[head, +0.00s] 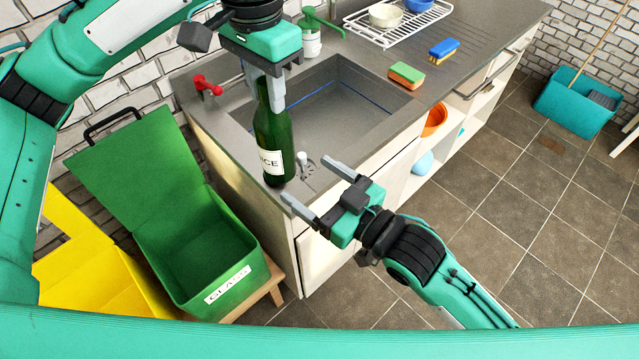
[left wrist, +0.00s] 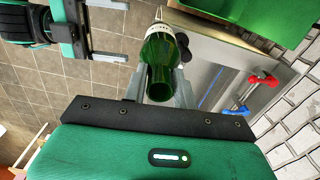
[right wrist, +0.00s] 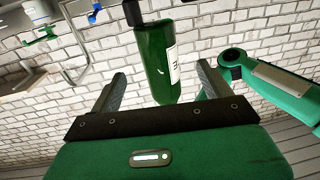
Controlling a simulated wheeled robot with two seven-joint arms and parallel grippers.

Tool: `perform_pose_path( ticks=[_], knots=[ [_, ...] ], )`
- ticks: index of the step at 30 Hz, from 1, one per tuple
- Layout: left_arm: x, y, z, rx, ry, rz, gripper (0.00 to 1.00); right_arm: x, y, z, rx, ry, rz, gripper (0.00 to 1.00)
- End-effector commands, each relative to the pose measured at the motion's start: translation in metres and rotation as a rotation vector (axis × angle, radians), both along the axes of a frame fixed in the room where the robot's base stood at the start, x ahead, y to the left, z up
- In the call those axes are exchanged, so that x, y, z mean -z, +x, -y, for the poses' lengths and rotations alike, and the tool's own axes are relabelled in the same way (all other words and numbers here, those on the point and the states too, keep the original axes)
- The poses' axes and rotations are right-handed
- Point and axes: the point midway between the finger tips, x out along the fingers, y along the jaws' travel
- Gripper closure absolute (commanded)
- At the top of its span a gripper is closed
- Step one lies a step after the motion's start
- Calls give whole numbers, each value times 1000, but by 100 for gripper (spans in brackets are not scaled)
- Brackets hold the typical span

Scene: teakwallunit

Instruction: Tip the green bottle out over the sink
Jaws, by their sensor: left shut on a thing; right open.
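The green bottle (head: 274,135) with a white label hangs roughly upright from my left gripper (head: 263,92), which is shut on its neck. In the head view it overlaps the near left part of the sink (head: 340,100); its exact height over the rim cannot be told. The left wrist view shows the bottle (left wrist: 160,72) from its neck end. My right gripper (head: 306,180) is open and empty, just right of and below the bottle's base. In the right wrist view the bottle (right wrist: 158,62) stands ahead, in line with the gap between the open fingers.
A green bin (head: 190,250) labelled glass, with its lid up, and a yellow bin (head: 95,275) stand left of the counter. A red tap (head: 207,86) is on the sink's left. Sponge (head: 406,75), brush (head: 443,50) and dish rack (head: 398,22) lie to the right.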

Motion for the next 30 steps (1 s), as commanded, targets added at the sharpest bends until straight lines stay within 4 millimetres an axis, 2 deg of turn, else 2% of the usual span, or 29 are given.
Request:
perform_pose_path(
  ticks=[15,21,30],
  knots=[
    [-1,0,0,0,-1,1,100,0,57,-70,1,0,0,19],
    [-1,0,0,0,-1,1,100,0,69,-84,1,0,0,19],
    [-1,0,0,0,-1,1,100,0,72,-87,1,-1,0,19]
  ],
)
